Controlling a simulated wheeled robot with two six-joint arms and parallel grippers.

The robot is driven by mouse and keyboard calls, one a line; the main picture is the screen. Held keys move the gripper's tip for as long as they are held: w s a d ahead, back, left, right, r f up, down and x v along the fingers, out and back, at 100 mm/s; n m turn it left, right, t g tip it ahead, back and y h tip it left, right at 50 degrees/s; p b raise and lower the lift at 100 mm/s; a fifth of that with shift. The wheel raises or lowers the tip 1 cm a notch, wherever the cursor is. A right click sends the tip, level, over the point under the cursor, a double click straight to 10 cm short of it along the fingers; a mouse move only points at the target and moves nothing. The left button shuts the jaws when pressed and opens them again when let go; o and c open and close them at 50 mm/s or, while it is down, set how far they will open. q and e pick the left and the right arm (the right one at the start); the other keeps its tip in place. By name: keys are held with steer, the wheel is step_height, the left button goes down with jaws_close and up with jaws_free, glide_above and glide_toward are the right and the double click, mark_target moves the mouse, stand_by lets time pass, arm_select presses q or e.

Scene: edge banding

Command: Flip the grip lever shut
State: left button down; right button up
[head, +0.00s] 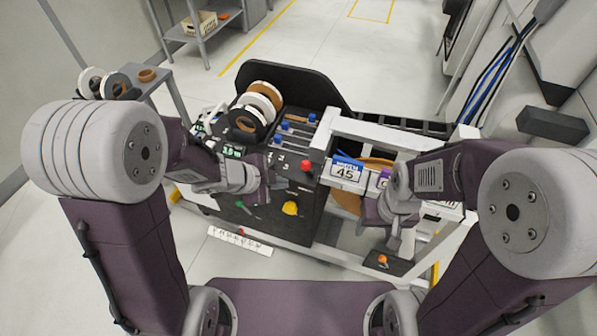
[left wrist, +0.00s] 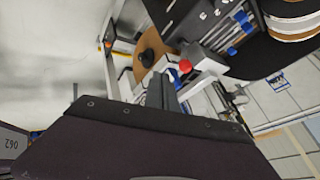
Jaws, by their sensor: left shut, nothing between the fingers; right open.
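The edge banding machine (head: 318,205) stands in front of me in the head view. A red knob (head: 307,165) sits on its near top edge, right of my left gripper (head: 270,172). In the left wrist view the red knob (left wrist: 185,66) shows just beyond my shut, empty fingers (left wrist: 160,92); contact is not clear. I cannot tell for sure which part is the grip lever. A yellow knob (head: 290,208) and a green handle (head: 239,204) are on the front panel. My right gripper (head: 392,238) is open, at the machine's right part, above an orange knob (head: 382,259).
Tape rolls (head: 262,100) stand on the machine's back left, beside several blue knobs (head: 285,125). A white frame (head: 375,135) carries a "45" sign (head: 346,170). A side table (head: 160,85) with rolls is at left.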

mark_target(308, 169)
arm_select(q)
steer(key=w+d+f+b, duration=0.2)
steer(key=w+d+f, duration=0.3)
steer(key=w+f, duration=0.2)
steer(key=shift+w, duration=0.9)
